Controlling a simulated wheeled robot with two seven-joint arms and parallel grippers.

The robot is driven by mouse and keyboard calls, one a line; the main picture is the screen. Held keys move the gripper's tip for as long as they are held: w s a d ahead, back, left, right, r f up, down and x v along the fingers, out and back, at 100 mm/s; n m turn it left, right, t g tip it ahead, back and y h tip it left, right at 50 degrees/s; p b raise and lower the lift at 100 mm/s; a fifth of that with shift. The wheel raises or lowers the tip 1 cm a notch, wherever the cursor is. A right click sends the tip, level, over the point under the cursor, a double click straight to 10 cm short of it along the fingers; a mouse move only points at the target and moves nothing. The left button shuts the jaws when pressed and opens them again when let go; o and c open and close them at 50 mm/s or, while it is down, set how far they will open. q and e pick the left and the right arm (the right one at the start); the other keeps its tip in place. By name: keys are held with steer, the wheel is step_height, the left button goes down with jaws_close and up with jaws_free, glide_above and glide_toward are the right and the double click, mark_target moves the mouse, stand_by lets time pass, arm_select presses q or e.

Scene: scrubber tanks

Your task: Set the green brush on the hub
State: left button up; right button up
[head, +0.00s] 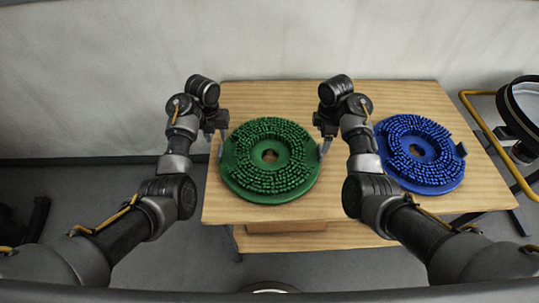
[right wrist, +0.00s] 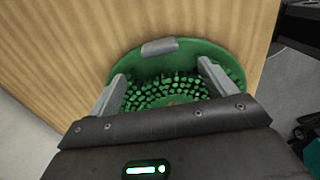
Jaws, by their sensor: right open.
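The green brush (head: 243,180) is a round disc with bristles facing up and a hole in its middle. It lies flat on the wooden table (head: 350,92). My left gripper (head: 219,148) is at its left rim; its jaw opening is too small to judge. My right gripper (head: 322,147) is at its right rim. In the right wrist view that gripper (right wrist: 162,80) is open, its fingers over the green brush (right wrist: 190,55). A grey tab (right wrist: 160,47) on the rim shows past the fingertips, with no clear grip. I cannot identify the hub for certain.
A blue brush (head: 435,180) of the same kind lies on the table to the right, just beyond my right arm. A black ring-shaped part (head: 510,108) on a yellow-tubed frame (head: 487,130) stands at the right edge. A wall is behind the table.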

mark_target(219, 150)
arm_select(q)
step_height(219, 150, down, 8)
steer(key=shift+f, duration=0.25)
arm_select(e)
step_height(219, 150, down, 8)
steer(key=shift+f, duration=0.25)
arm_select(q)
jaws_close()
arm_select(e)
steer(key=c, duration=1.6)
arm_select(q)
steer(key=shift+r, duration=0.1)
arm_select(e)
steer(key=shift+o, duration=0.2)
steer(key=shift+w+r, duration=0.1)
steer(key=shift+r, duration=0.05)
